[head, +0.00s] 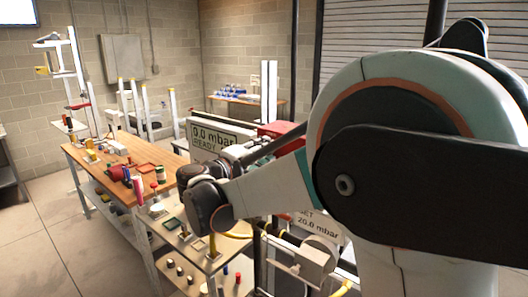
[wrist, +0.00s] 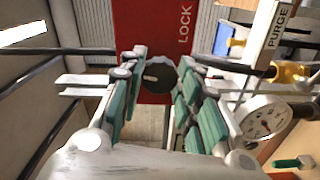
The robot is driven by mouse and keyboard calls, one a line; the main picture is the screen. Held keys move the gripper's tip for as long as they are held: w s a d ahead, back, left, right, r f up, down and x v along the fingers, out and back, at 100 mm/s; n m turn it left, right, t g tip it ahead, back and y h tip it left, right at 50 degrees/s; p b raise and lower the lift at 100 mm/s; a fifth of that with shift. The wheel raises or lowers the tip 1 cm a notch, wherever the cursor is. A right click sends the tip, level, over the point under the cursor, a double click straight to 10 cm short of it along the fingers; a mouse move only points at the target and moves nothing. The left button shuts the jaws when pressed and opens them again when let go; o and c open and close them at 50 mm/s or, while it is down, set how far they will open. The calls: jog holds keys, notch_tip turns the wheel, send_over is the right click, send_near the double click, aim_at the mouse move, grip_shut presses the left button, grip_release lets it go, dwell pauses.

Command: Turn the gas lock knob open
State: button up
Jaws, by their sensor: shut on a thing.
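The gas lock knob (wrist: 159,80) is a dark round knob with a small light mark on its face. It sits on a red panel (wrist: 145,25) lettered LOCK in the wrist view. The knob's sides are partly hidden by the fingertips. In the head view my arm covers the place where gripper and knob meet, so the knob does not show there.
A PURGE label (wrist: 279,25), yellow fitting (wrist: 288,72) and round gauge (wrist: 264,118) are close on the right. A display (head: 217,137) reads 0.0 mbar READY. A wooden bench (head: 95,158) with tools stands left; floor is clear beyond it.

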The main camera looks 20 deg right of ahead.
jog(key=shift+n, duration=0.7)
jog(key=o, duration=1.1)
jog(key=shift+c, duration=0.2)
jog(key=shift+a, duration=0.1)
jog(key=v, duration=1.1)
jog(key=shift+s+a, duration=0.25)
jog(key=shift+a, duration=0.05)
